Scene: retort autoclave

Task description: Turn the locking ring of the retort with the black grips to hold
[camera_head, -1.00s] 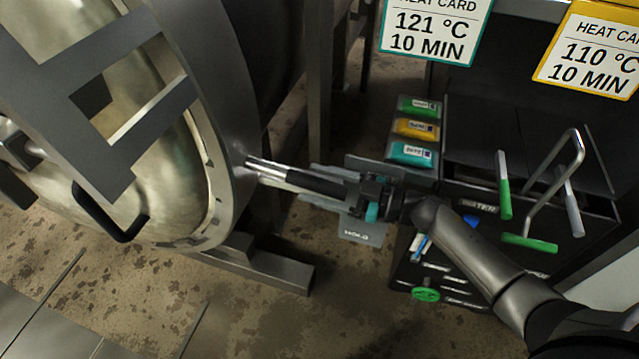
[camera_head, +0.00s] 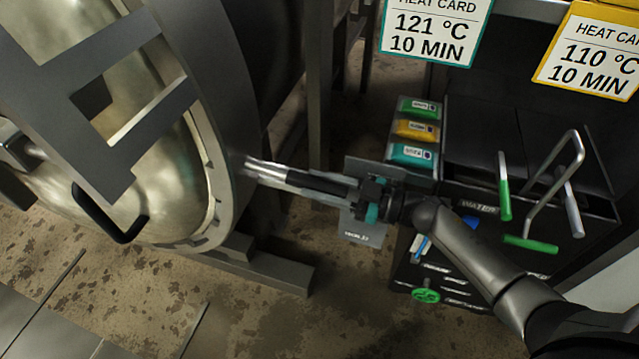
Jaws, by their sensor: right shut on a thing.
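The retort's round door (camera_head: 165,165) fills the left side of the view, with the grey locking ring (camera_head: 228,165) around its edge. A metal bar with a black grip (camera_head: 318,183) sticks out from the ring to the right. My right gripper (camera_head: 362,194) is shut on the black grip near its outer end; its fingers partly hide the grip. A curved black handle (camera_head: 108,222) sits on the door's face at the lower left. My left gripper is not in view.
A dark control stand (camera_head: 470,185) at the right has green, yellow and teal blocks (camera_head: 413,155) and levers with green grips (camera_head: 505,190). Two heat cards (camera_head: 436,32) hang above. A metal foot (camera_head: 262,270) lies under the retort. The stained floor at lower middle is clear.

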